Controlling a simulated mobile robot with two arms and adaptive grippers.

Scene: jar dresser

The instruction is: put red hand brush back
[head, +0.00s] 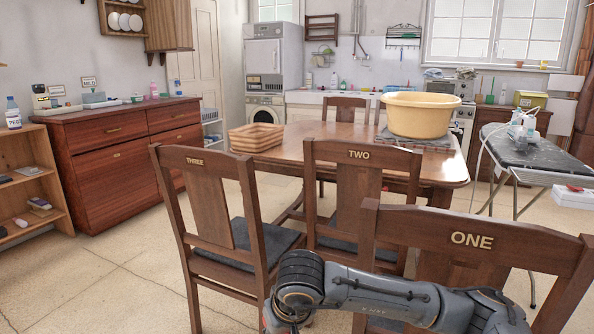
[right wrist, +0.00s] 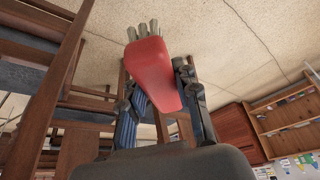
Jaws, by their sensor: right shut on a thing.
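The red hand brush (right wrist: 153,72), with pale grey bristle tufts or prongs at its far end, shows in the right wrist view. My right gripper (right wrist: 160,92) is shut on it, one finger on each side, and holds it clear above the pale floor. In the head view my right arm reaches in from the lower right, in front of chair ONE. Its end is cut by the bottom edge, and the brush is not visible there. My left gripper is in neither view.
Chairs THREE (head: 196,162), TWO (head: 359,155) and ONE (head: 471,240) stand close around the wooden table (head: 300,150). A tan basin (head: 418,115) and a basket (head: 256,137) are on it. The dresser (head: 117,140) and open shelf (head: 35,180) are left, with free floor before them.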

